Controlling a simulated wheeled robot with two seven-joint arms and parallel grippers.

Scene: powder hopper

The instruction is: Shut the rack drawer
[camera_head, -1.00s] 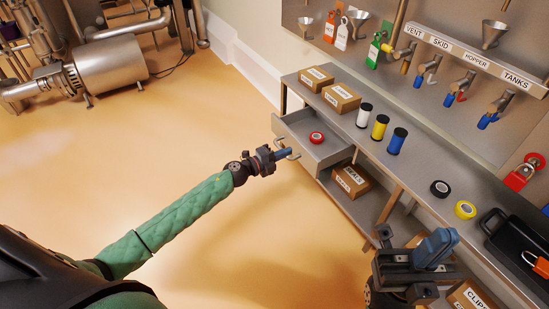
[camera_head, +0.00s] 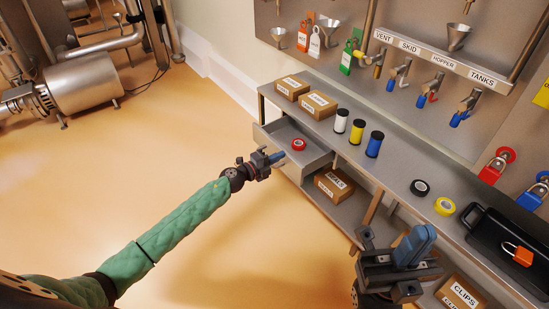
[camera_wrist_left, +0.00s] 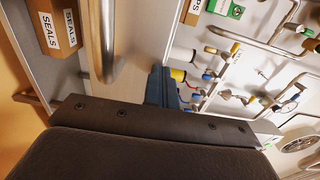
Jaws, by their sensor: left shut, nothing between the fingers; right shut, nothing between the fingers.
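The rack drawer (camera_head: 265,139) stands open at the left end of the rack, with a red tape roll (camera_head: 298,144) inside. My left gripper (camera_head: 279,156) is shut and empty at the drawer's outer front, hiding the handle in the head view. In the left wrist view my shut left fingers (camera_wrist_left: 163,87) point at the drawer front (camera_wrist_left: 140,42), beside the metal bar handle (camera_wrist_left: 104,40). I cannot tell whether they touch the front. My right gripper (camera_head: 414,245) is shut and empty at the lower right, before the rack.
A seals box (camera_head: 333,185) sits on the shelf below. Open floor (camera_head: 140,160) lies left of the rack.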

